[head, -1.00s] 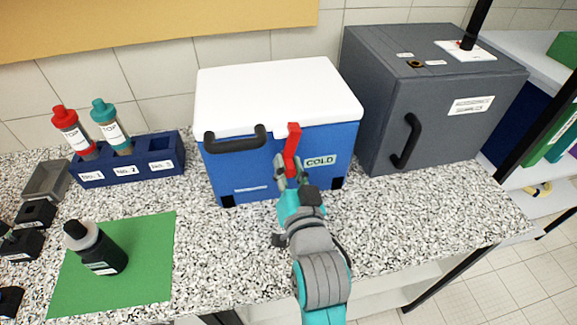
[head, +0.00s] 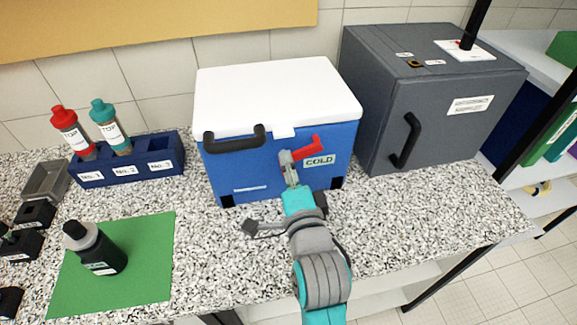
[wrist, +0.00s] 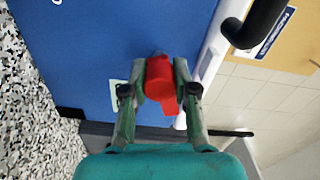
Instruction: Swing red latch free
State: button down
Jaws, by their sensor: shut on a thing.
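The red latch (head: 307,149) is on the front of the blue cool box (head: 235,172), just below its white lid (head: 275,92). In the head view it is tilted, its free end pointing right and slightly up, beside the lid's small white tab (head: 284,132). My gripper (head: 288,160) is at the latch's lower left end. In the wrist view the red latch (wrist: 161,80) sits between the two fingers of my gripper (wrist: 160,85), which are shut on it. The latch's pivot is mostly hidden by the fingers.
A black handle (head: 235,140) sticks out at the box's front left. A grey cabinet (head: 440,100) with a black handle stands at the right. A blue rack (head: 125,172) with bottles stands left. A dark bottle (head: 95,250) stands on a green mat (head: 150,265).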

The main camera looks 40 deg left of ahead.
jog(key=shift+f+m, duration=0.1)
jog(key=shift+m, duration=2)
jog(key=c, duration=0.9)
grip_release()
jog(key=shift+d, duration=0.1)
jog(key=v, duration=1.2)
jog(key=shift+w, duration=0.1)
